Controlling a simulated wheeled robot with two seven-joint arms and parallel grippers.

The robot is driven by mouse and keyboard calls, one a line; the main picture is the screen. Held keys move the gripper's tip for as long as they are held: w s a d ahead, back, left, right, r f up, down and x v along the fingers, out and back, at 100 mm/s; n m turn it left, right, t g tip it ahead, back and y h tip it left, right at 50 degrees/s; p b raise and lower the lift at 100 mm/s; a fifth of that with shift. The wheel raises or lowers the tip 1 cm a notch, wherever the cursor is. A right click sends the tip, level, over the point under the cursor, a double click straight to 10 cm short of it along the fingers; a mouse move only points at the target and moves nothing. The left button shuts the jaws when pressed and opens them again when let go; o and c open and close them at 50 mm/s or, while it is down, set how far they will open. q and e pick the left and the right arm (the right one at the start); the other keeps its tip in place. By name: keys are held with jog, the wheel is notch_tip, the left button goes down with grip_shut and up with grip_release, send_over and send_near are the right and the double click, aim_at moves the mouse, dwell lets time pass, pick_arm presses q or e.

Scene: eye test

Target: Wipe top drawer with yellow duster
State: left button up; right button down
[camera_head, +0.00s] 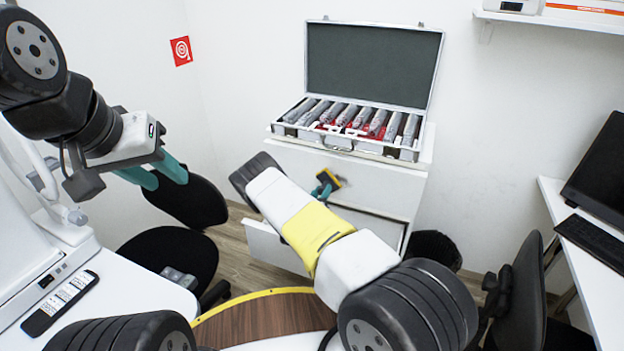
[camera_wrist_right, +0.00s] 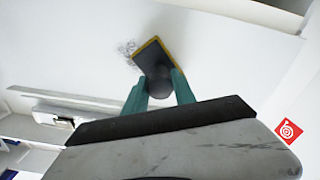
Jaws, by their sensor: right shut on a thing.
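The white cabinet's top drawer front (camera_head: 390,188) faces me below the cabinet top, partly hidden by my right arm. My right gripper (camera_head: 321,191) is shut on the yellow duster (camera_head: 334,180) in front of this drawer. In the right wrist view, my right gripper (camera_wrist_right: 159,82) grips the dark handle of the duster (camera_wrist_right: 154,58), whose yellow edge is at or very near a white surface. Dark scribbled marks (camera_wrist_right: 127,48) lie on that surface just left of the duster. My left gripper (camera_head: 168,181) is open and empty at the left, away from the cabinet.
A lower drawer (camera_head: 272,247) stands pulled out. An open case (camera_head: 355,142) with several grey packets sits on the cabinet. Black chairs stand left (camera_head: 172,255) and right (camera_head: 520,295). A desk (camera_head: 590,275) with a monitor (camera_head: 603,165) is at right.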

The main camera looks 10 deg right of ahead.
aim_at(334, 184)
jog(key=shift+x, duration=0.95)
jog(key=shift+s, duration=0.1)
jog(key=shift+s+d, duration=0.3)
jog(key=shift+d, duration=0.3)
jog(key=shift+s+d, duration=0.35)
jog(key=shift+d, duration=0.25)
jog(key=shift+w+a+r, duration=0.1)
jog(key=shift+w+a, duration=0.3)
jog(key=shift+a, duration=0.2)
jog(key=shift+w+a, duration=0.35)
jog(key=shift+a, duration=0.3)
jog(key=shift+a+r, duration=0.1)
jog(key=shift+s, duration=0.1)
